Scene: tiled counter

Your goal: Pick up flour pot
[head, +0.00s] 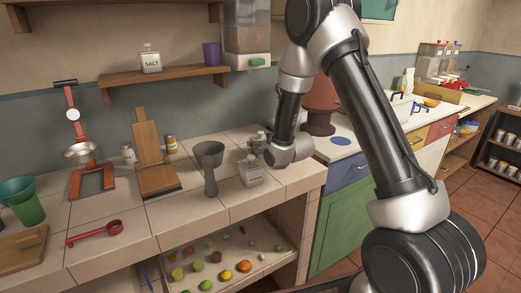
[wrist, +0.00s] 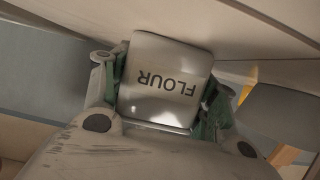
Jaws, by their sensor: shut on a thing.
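The flour pot (wrist: 165,60) is pale and square-shouldered, with the word FLOUR upside down in the wrist view. My gripper (wrist: 162,108) has its green-lined fingers on both sides of it, shut on it. In the head view my gripper (head: 262,148) is at the right part of the tiled counter, near the wall. A white labelled pot (head: 251,173) shows just below and left of it there; its label is too small to read, so I cannot tell whether it is the held one. The grip is partly hidden by my wrist.
A grey funnel-like tool (head: 210,165) stands close left of my gripper. A salt pot (head: 150,60) and purple cup (head: 211,53) sit on the wall shelf (head: 180,74) above. A tray (head: 180,262) of small produce is below the counter.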

